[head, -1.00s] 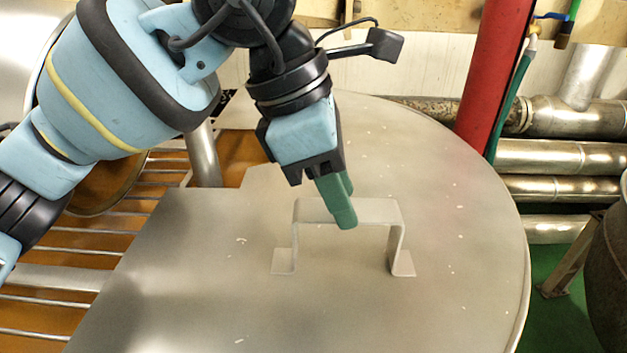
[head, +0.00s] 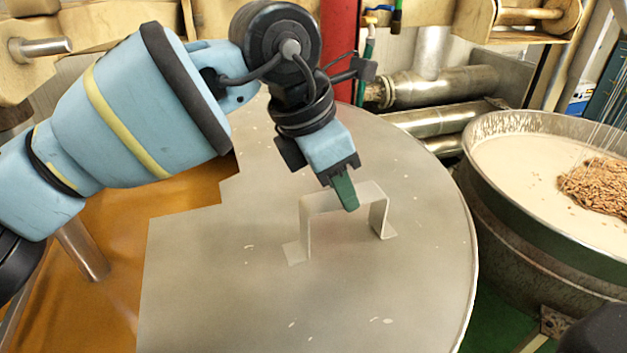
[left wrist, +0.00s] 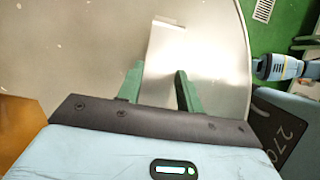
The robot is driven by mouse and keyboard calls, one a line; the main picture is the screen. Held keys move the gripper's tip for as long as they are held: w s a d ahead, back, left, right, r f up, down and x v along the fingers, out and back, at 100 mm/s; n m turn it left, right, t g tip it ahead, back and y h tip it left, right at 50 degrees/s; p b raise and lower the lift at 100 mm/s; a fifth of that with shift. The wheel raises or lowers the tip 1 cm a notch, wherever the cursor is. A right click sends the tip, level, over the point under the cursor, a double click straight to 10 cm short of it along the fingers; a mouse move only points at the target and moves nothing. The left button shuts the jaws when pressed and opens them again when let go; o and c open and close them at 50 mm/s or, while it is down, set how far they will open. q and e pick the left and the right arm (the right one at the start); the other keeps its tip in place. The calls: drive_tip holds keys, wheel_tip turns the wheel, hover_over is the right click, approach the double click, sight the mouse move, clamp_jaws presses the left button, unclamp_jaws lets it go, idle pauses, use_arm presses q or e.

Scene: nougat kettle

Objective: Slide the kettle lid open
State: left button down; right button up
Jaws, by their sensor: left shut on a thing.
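The kettle lid (head: 215,285) is a large flat grey metal plate with a rounded right edge and a stepped cutout at its upper left. Its raised strap handle (head: 343,198) stands upright near the middle. My left gripper (head: 347,205) comes down from above, its green fingers shut on the handle's top bar. In the left wrist view the gripper's fingers (left wrist: 160,85) stand on either side of the handle (left wrist: 165,45), over the lid (left wrist: 90,45). My right gripper does not show clearly in either view.
An orange surface (head: 105,215) lies left of the lid. A round metal vat (head: 500,225) with pale liquid and a brown heap stands close at the right. A red pipe (head: 340,35) and metal pipes (head: 445,90) stand behind. Green floor shows between lid and vat.

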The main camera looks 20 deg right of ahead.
use_arm(q)
drive_tip(key=shift+d, duration=1.15)
drive_tip(key=c, duration=0.9)
unclamp_jaws()
drive_tip(key=shift+a, duration=0.1)
drive_tip(key=shift+v, duration=3.9)
